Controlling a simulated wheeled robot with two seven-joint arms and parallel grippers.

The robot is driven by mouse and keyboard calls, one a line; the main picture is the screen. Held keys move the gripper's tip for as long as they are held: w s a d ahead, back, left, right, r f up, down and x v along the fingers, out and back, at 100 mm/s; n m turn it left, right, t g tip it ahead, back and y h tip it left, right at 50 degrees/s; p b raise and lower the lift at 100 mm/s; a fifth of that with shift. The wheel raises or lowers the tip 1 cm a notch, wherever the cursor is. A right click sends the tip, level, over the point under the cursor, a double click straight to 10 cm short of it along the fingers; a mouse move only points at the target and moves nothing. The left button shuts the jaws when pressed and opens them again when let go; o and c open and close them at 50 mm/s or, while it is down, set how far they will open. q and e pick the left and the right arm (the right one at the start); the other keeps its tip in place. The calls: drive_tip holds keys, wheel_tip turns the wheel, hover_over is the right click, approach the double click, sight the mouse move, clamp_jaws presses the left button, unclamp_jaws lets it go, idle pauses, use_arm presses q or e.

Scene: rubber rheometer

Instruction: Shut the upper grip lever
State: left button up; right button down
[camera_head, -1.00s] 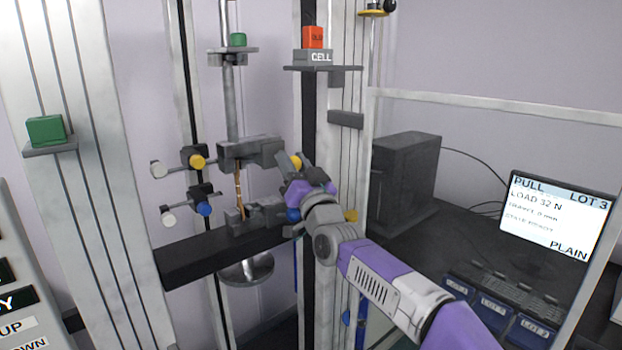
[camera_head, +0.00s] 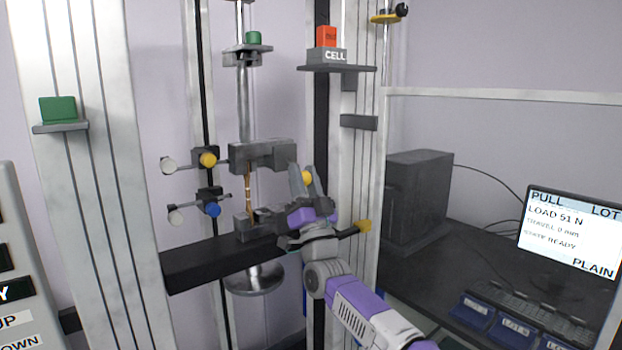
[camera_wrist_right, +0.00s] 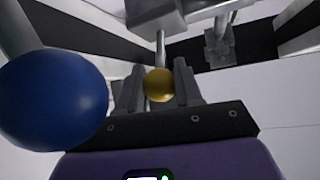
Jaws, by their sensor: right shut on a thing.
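The upper grip (camera_head: 262,155) is a dark grey block on the steel rod. A thin tan strip (camera_head: 249,190) runs from it down to the lower grip (camera_head: 246,228). The upper grip lever ends in a yellow knob (camera_head: 307,178) to the right of the block; it also shows in the right wrist view (camera_wrist_right: 159,85). My right gripper (camera_head: 308,186) is shut on this knob, with a finger on each side. A blue knob (camera_wrist_right: 52,100) looms close at the left in the right wrist view. My left gripper is not in view.
Other knobs, including a yellow one (camera_head: 208,160) and a blue one (camera_head: 213,210), stick out left of the grips. A dark crossbeam (camera_head: 205,262) lies below. The frame column (camera_head: 352,180) stands close right of my gripper. The monitor (camera_head: 568,235) reads LOAD 51 N.

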drive_tip(key=c, duration=0.8)
unclamp_jaws()
drive_tip(key=shift+o, duration=0.2)
drive_tip(key=shift+s, duration=0.1)
drive_tip(key=b+v, duration=0.2)
drive_tip(key=v, duration=0.5)
drive_tip(key=shift+f, duration=0.25)
drive_tip(key=shift+s, duration=0.1)
